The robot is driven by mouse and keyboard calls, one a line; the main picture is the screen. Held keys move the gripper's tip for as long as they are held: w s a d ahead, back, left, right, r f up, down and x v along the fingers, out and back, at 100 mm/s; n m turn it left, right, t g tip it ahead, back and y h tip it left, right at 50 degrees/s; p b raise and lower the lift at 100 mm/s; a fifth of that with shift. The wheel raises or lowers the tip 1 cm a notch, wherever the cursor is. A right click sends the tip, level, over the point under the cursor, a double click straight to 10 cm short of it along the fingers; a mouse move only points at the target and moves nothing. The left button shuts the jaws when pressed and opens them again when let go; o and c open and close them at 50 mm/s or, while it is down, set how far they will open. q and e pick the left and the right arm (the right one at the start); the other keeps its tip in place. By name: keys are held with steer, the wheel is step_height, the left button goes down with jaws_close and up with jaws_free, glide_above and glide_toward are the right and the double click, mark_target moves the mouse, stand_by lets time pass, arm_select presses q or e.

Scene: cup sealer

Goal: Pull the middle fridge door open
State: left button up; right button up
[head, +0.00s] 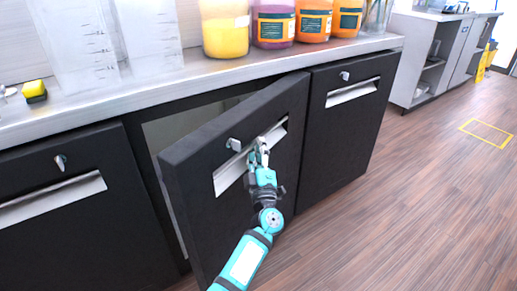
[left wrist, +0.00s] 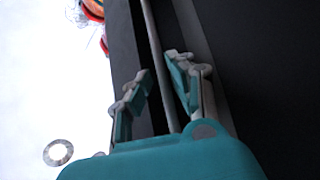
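The middle fridge door (head: 245,215) is black and stands partly open, its left edge swung out from the counter. A dark gap and part of the lighter interior (head: 185,125) show behind it. Its silver recessed handle (head: 230,176) slants across the upper front. My left gripper (head: 262,147) is at the right part of this handle. In the left wrist view, the two teal and grey fingers of the left gripper (left wrist: 159,70) are apart, with the thin handle edge (left wrist: 158,50) running between them. I cannot tell whether a finger touches it. My right gripper is not in view.
The left door (head: 60,215) and right door (head: 345,125) look closed. The counter (head: 180,92) above holds clear measuring containers (head: 75,45), a yellow sponge (head: 35,91) and several jars, including a yellow one (head: 225,38). Wooden floor (head: 420,210) is clear at right.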

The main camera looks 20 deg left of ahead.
arm_select(q)
steer(key=shift+f, duration=0.1)
steer(key=v, duration=1.2)
steer(key=shift+c, duration=0.3)
